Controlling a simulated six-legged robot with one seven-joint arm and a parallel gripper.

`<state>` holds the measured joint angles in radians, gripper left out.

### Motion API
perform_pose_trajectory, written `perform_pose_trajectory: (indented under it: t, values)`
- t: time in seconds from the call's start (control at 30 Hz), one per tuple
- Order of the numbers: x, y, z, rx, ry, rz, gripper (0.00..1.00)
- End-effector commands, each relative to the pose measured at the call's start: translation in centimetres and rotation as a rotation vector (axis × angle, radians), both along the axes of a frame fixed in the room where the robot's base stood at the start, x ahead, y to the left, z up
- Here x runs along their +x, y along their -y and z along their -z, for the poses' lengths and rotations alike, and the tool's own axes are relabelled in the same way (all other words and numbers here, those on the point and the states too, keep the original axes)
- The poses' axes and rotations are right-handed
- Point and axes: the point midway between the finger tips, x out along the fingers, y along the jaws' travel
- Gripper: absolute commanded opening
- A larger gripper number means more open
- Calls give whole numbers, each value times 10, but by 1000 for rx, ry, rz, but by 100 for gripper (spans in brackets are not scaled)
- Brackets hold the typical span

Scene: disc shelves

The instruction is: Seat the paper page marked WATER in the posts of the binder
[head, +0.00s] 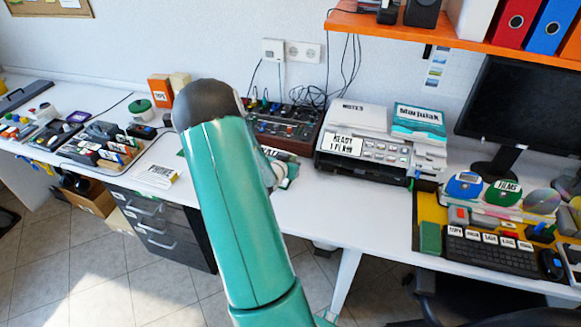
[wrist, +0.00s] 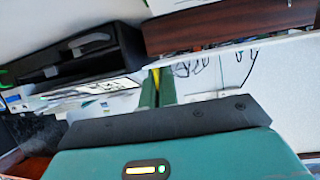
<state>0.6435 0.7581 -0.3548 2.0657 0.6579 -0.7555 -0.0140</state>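I cannot pick out a page marked WATER in either view. No open binder with posts can be made out either; my raised arm hides part of the table in the head view. My gripper (wrist: 158,88) shows in the wrist view as two green fingers close together, pointing away from the teal wrist. A thin yellow strip shows between them, and I cannot tell whether it is held or lies behind. In the head view the fingertips are mostly hidden behind my arm.
A printer-like machine (head: 372,150) marked READY stands right of my arm, with a dark control box (head: 283,128) behind. Red (head: 512,22) and blue (head: 551,27) binders stand on the orange shelf (head: 455,38). A card marked PHONES (head: 157,175) lies left. The table front (head: 335,208) is clear.

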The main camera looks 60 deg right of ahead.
Motion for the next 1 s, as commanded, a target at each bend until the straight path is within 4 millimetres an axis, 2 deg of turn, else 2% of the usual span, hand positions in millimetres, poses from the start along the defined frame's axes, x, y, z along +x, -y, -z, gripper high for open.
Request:
perform_pose_trajectory:
  t: [0.23, 0.43, 1.0]
  values:
    - [5, 14, 17, 0, 0, 1, 0]
    - [5, 14, 45, 1, 0, 1, 0]
    - [6, 13, 55, 0, 0, 0, 0]
